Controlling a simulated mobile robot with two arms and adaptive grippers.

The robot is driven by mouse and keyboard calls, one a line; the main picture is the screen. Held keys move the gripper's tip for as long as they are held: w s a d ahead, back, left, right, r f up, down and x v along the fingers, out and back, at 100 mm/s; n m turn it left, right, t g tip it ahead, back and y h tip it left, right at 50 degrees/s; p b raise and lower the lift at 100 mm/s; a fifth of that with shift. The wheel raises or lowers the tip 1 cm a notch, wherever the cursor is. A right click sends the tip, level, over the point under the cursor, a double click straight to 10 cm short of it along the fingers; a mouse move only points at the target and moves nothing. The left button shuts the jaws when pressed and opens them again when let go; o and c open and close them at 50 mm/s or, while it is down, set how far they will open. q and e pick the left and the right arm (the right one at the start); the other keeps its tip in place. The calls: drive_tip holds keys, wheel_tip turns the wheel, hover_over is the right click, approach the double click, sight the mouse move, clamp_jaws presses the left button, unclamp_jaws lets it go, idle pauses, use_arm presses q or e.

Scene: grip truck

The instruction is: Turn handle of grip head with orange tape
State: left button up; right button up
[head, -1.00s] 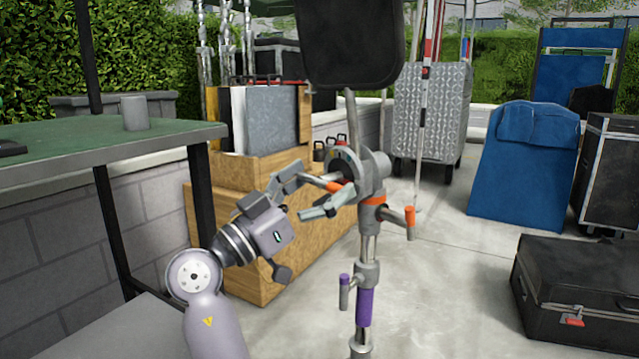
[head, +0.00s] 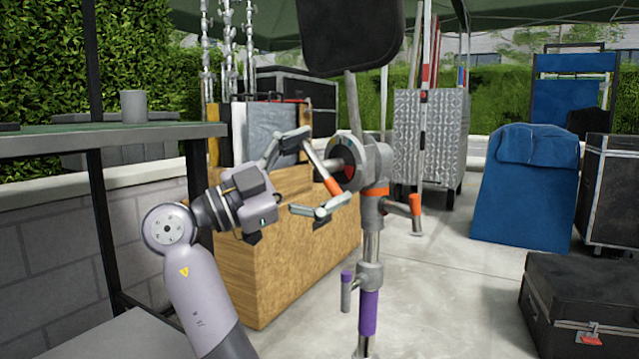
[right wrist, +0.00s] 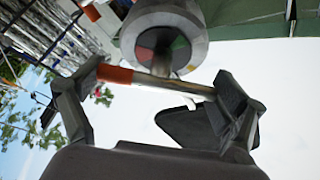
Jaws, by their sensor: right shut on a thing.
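The grip head (head: 362,165) is a grey round clamp with a coloured disc face, on top of an upright metal stand, with an orange tape band (head: 375,191) just below it. Its handle (head: 333,187) is a slanting bar with an orange end. My right gripper (head: 325,168) is at the handle, left of the head, one finger above and one below. In the right wrist view the silver bar and orange end of the handle (right wrist: 160,83) span between the two fingers (right wrist: 160,92). The gripper is shut on it. My left gripper is not in view.
A second orange-tipped handle (head: 416,205) sticks out right of the stand, and a purple-tipped one (head: 346,292) sits lower. A black panel (head: 350,30) hangs above the head. A wooden box (head: 290,255) stands behind my gripper; a black case (head: 578,305) lies right. Floor between is clear.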

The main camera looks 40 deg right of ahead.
drive_tip(key=shift+m+y, duration=0.4)
drive_tip(key=shift+m, duration=0.8)
drive_tip(key=m+g+y, duration=0.1)
drive_tip(key=m, duration=0.2)
drive_tip(key=shift+r, duration=0.1)
drive_tip(key=m+y, duration=0.1)
drive_tip(key=m, duration=0.3)
drive_tip(key=shift+p, duration=0.35)
drive_tip(key=m+y+p, duration=0.1)
drive_tip(key=m, duration=0.2)
drive_tip(key=shift+t, duration=0.3)
drive_tip(key=m+t+y, duration=0.1)
drive_tip(key=m, duration=0.2)
drive_tip(key=shift+p, duration=0.3)
drive_tip(key=m+t, duration=0.1)
drive_tip(key=m, duration=0.2)
drive_tip(key=shift+y, duration=0.4)
drive_tip(key=shift+m+t+p, duration=0.3)
drive_tip(key=shift+m+t, duration=0.5)
drive_tip(key=shift+m, duration=0.4)
